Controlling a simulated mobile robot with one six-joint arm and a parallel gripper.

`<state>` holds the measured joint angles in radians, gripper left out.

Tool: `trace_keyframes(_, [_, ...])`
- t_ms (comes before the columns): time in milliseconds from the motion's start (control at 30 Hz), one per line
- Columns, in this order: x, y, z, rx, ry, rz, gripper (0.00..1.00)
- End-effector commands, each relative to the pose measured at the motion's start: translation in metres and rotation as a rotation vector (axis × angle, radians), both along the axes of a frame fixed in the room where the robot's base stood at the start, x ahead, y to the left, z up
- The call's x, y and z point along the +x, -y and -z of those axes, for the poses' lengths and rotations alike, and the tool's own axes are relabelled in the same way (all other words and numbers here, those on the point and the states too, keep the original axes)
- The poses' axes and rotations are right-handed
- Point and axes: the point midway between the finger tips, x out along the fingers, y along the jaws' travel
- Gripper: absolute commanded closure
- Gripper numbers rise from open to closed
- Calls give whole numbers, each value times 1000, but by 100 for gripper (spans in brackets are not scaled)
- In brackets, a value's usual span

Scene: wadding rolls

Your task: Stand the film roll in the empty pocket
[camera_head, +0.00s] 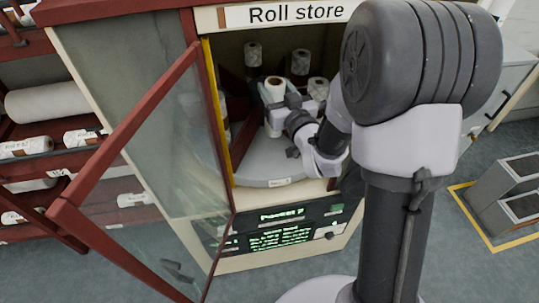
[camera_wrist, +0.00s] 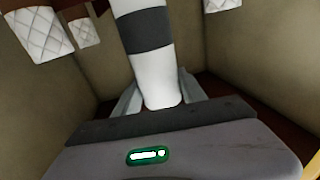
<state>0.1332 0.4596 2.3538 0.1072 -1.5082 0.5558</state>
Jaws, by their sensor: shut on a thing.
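A white film roll with a brown core end (camera_head: 275,87) stands about upright inside the cabinet, over the front part of the grey round platform (camera_head: 250,165). My gripper (camera_head: 278,103) is shut around it, reaching in from the right. In the wrist view the roll (camera_wrist: 158,80) is white with a dark grey band and sits between the two fingers (camera_wrist: 158,95). I cannot tell whether its lower end touches the platform. The empty pocket cannot be clearly picked out behind the gripper and roll.
Patterned rolls (camera_head: 253,53) stand at the back of the platform; quilted ones (camera_wrist: 40,35) show in the wrist view. The glass door (camera_head: 150,150) stands open at left. A red-framed rack (camera_head: 45,150) holds more rolls. A lit panel (camera_head: 280,237) is below.

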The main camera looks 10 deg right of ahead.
Motion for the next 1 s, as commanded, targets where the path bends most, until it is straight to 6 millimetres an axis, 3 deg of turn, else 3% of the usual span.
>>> trace_keyframes(100, [3,2,11,-10,-3,-41,100])
trace_keyframes(300, [4,1,60,-13,-9,-54,100])
trace_keyframes(600, [4,1,107,-14,-8,-52,100])
trace_keyframes(933, [4,1,108,-13,-6,-53,100])
trace_keyframes(967, [4,1,108,-13,-6,-53,48])
trace_keyframes(1000, [4,1,108,-13,-6,-53,40])
